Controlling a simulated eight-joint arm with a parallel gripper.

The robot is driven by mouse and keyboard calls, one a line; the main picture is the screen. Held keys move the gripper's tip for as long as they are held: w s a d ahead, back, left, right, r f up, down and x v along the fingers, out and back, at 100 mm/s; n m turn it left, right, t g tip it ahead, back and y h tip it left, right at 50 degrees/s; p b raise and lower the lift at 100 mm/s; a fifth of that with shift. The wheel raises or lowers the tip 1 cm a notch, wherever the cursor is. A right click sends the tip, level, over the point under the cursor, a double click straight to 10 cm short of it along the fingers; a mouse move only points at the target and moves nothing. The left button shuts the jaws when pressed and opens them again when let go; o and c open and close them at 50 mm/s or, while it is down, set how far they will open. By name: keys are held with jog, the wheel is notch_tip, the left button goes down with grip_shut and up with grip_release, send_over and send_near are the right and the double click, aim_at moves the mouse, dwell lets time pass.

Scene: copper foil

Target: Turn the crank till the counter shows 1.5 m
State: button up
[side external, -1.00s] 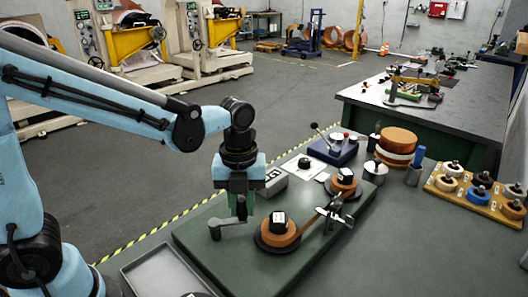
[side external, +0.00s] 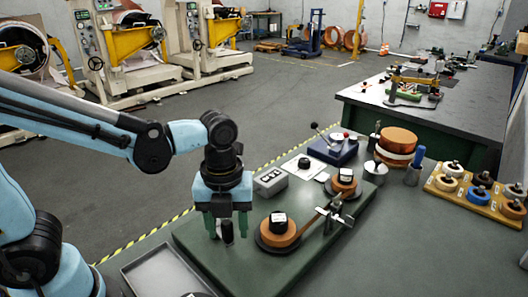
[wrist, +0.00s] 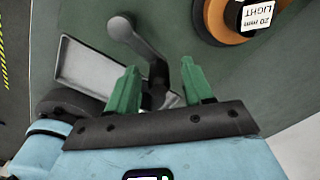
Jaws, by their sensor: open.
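The crank shows in the wrist view as a grey arm (wrist: 140,42) running from a round hub down to a dark upright handle (wrist: 157,82). My gripper (wrist: 160,82) is open, its green fingers on either side of the handle with a gap to each. In the side view my gripper (side external: 227,226) points down at the left end of the green base, with the dark handle (side external: 227,232) between the fingers; the rest of the crank is mostly hidden. A grey box (side external: 270,182), perhaps the counter, stands behind; its reading is too small to make out.
A copper reel (side external: 278,232) with a white label sits right of my gripper, and a second reel (side external: 343,181) lies beyond a clamp-like metal piece (side external: 333,216). A shallow grey tray (side external: 165,275) lies front left. The green base (side external: 225,265) is bare in front.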

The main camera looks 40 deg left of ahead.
aim_at(218, 225)
jog(key=shift+r, duration=3.5)
jog(key=shift+a+f+n+t, duration=0.1)
jog(key=shift+a+n+t, duration=0.3)
jog(key=shift+n, duration=0.8)
jog(key=a+n+t, duration=0.1)
jog(key=n, duration=0.3)
jog(key=a+n+t, duration=0.1)
jog(key=n, duration=0.3)
jog(key=a+f+n+t, duration=0.1)
jog(key=a+n, duration=0.1)
jog(key=n, duration=0.2)
jog(key=shift+w+f+h, duration=0.1)
jog(key=shift+w+h, duration=0.2)
jog(key=shift+w, duration=0.1)
jog(key=n, duration=0.2)
jog(key=a+n+t, duration=0.1)
jog(key=n, duration=0.2)
jog(key=a+n+t, duration=0.1)
jog(key=n, duration=0.1)
jog(key=shift+w+f, duration=0.1)
jog(key=shift+f, duration=0.15)
jog(key=n, duration=0.2)
jog(key=a+n+t, duration=0.1)
jog(key=n, duration=0.2)
jog(key=shift+w+a+f+n, duration=0.1)
jog(key=shift+w+a+n, duration=0.05)
jog(key=shift+a+n, duration=0.15)
